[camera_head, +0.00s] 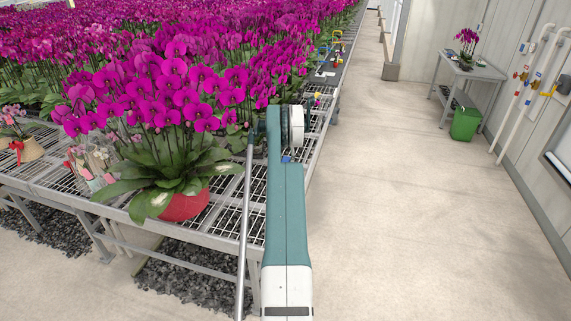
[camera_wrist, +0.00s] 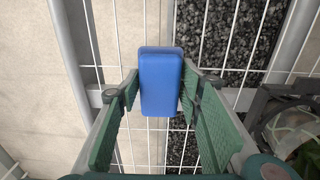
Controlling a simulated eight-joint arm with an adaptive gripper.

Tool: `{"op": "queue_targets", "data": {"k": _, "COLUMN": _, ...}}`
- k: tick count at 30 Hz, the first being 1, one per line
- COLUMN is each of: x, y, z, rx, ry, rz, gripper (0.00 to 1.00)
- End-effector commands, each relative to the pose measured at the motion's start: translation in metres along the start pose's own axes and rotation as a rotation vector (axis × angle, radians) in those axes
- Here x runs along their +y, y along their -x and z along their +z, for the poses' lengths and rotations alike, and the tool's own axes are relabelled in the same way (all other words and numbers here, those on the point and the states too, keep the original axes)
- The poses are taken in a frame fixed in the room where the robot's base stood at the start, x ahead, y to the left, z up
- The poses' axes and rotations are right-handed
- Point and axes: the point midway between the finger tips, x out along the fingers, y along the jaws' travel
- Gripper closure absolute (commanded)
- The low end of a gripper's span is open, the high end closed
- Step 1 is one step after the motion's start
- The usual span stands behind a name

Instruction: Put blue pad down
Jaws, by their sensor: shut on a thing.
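The blue pad (camera_wrist: 160,80) is a rounded blue block, upright in the middle of the wrist view. My gripper (camera_wrist: 160,92) has its green fingers on both sides of the pad and is shut on it. Below the pad is the white wire mesh of the bench (camera_wrist: 225,68). I cannot tell whether the pad touches the mesh. In the head view my arm reaches over the edge of the mesh bench (camera_head: 222,225), and a small bit of blue shows beside it; the gripper itself is hidden there.
A large magenta orchid in a red pot (camera_head: 186,206) stands left of my arm. Coloured items (camera_head: 330,62) lie farther back on the bench. The bench's metal rail (camera_head: 180,234) runs along its front. The aisle floor on the right is clear. A green bin (camera_head: 465,124) stands by a side table.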

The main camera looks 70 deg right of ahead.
Motion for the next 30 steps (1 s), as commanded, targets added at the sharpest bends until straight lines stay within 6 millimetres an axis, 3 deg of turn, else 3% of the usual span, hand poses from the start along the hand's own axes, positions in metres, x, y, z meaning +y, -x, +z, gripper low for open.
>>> {"op": "queue_targets", "data": {"k": 11, "x": -0.0001, "y": -0.0031, "z": 0.0000, "rx": 0.000, "ry": 0.000, "rz": 0.000, "gripper": 0.75}}
{"op": "queue_targets", "data": {"k": 12, "x": -0.0001, "y": -0.0026, "z": 0.0000, "rx": 0.000, "ry": 0.000, "rz": 0.000, "gripper": 0.60}}
{"op": "queue_targets", "data": {"k": 15, "x": 0.0000, "y": -0.0022, "z": 0.0000, "rx": 0.000, "ry": 0.000, "rz": 0.000, "gripper": 0.49}}
{"op": "queue_targets", "data": {"k": 30, "x": 0.0000, "y": 0.0035, "z": 0.0000, "rx": 0.000, "ry": 0.000, "rz": 0.000, "gripper": 0.49}}
